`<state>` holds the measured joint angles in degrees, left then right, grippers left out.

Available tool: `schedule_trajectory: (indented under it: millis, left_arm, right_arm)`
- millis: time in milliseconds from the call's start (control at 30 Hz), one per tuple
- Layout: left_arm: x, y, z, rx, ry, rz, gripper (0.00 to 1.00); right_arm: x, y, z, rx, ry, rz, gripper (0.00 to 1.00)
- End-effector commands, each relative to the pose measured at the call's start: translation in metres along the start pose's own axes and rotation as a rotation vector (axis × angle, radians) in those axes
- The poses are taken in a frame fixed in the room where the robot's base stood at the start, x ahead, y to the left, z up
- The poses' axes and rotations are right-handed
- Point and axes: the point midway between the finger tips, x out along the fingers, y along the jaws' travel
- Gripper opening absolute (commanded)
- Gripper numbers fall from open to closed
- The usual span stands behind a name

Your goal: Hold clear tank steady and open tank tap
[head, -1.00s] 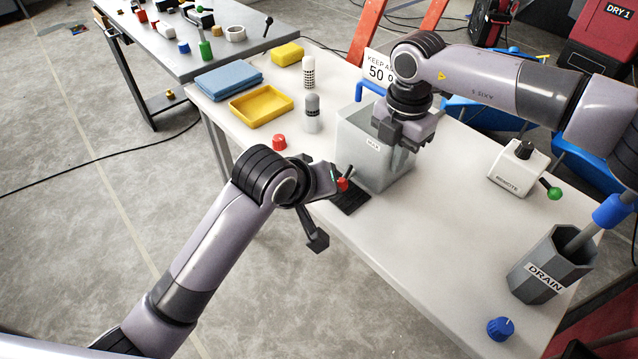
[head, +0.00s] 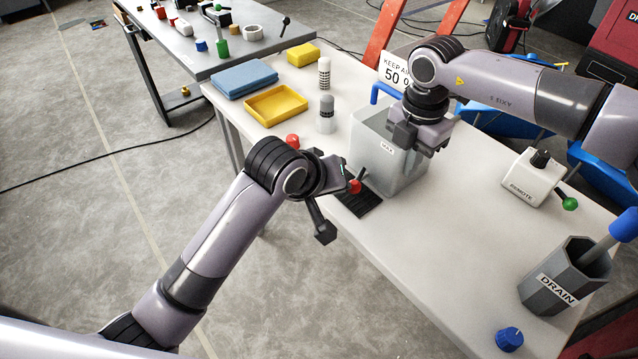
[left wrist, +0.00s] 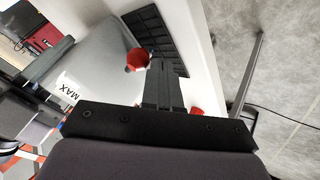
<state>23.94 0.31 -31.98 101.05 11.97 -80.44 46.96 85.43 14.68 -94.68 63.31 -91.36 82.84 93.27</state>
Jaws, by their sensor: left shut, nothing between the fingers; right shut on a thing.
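The clear tank (head: 400,165), a grey translucent box marked MAX, stands on the white table and also fills the left of the left wrist view (left wrist: 95,60). My right gripper (head: 418,135) is shut on its upper rim from above. The red tap (head: 354,187) is low on the tank's front side; in the left wrist view it is a red knob (left wrist: 137,60). My left gripper (left wrist: 165,95) is shut and empty, its fingertips close to the knob. I cannot tell whether they touch it. In the head view the left wrist partly hides these fingers.
A black ribbed mat (head: 358,202) lies below the tap. A red knob (head: 292,141), two bottles, a yellow tray (head: 275,106) and blue cloths (head: 244,79) are at the left. A REMOTE box (head: 530,180) and the DRAIN container (head: 562,280) stand at the right.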

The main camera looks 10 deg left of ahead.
Motion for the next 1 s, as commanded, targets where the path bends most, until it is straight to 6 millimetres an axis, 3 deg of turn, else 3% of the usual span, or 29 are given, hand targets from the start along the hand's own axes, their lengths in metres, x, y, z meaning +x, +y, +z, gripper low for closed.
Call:
schedule_trajectory:
  millis: [200,700,1000]
  left_arm:
    - [-0.017,-0.033,0.01,-0.001,-0.003,-0.004,0.0]
    - [-0.099,-0.024,0.014,-0.001,-0.003,-0.004,0.0]
    - [-0.112,-0.023,0.015,-0.001,-0.006,-0.006,0.0]
  right_arm:
    - [-0.001,0.001,-0.001,-0.002,0.002,0.001,0.0]
    - [-0.001,0.001,-0.001,-0.001,0.002,0.002,0.0]
    - [-0.001,0.0,0.0,0.0,0.001,0.002,0.0]
